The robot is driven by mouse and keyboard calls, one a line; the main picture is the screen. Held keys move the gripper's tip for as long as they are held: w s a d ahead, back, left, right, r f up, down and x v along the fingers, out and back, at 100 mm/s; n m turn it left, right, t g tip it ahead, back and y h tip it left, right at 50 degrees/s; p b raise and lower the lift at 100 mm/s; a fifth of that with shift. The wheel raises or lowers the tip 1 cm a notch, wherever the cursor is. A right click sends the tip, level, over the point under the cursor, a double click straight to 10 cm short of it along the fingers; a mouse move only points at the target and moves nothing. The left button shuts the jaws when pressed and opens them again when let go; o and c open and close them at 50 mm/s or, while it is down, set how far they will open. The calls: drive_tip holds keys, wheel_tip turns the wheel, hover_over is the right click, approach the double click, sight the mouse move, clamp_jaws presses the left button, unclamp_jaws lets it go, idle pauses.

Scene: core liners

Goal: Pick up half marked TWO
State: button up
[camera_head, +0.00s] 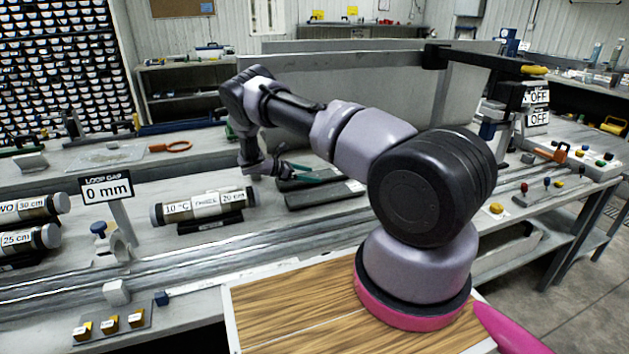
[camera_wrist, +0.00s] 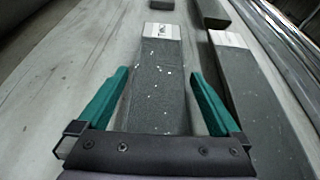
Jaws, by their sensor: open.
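Two long dark grey halves lie side by side on the bench, a farther one (camera_head: 298,184) and a nearer one (camera_head: 335,193). In the wrist view, one half (camera_wrist: 155,90) lies between my fingers, and its pale end plate carries a small mark too blurred to read for certain. The other half (camera_wrist: 250,95) lies to the right, outside the fingers; its plate's mark is unreadable. My gripper (camera_wrist: 160,73) is open, with teal fingers on either side of the first half. Contact cannot be told. In the head view my gripper (camera_head: 310,174) is over the halves, partly hidden.
Tubes marked 30 cm (camera_head: 38,207) and 25 cm (camera_head: 28,240) lie farther left. A 0 mm sign (camera_head: 107,188) stands between. Metal rails (camera_head: 200,268) run along the front.

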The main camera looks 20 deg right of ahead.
drive_tip(key=shift+d+f, duration=0.25)
drive_tip(key=shift+d, duration=0.35)
clamp_jaws()
drive_tip(key=shift+r, duration=0.15)
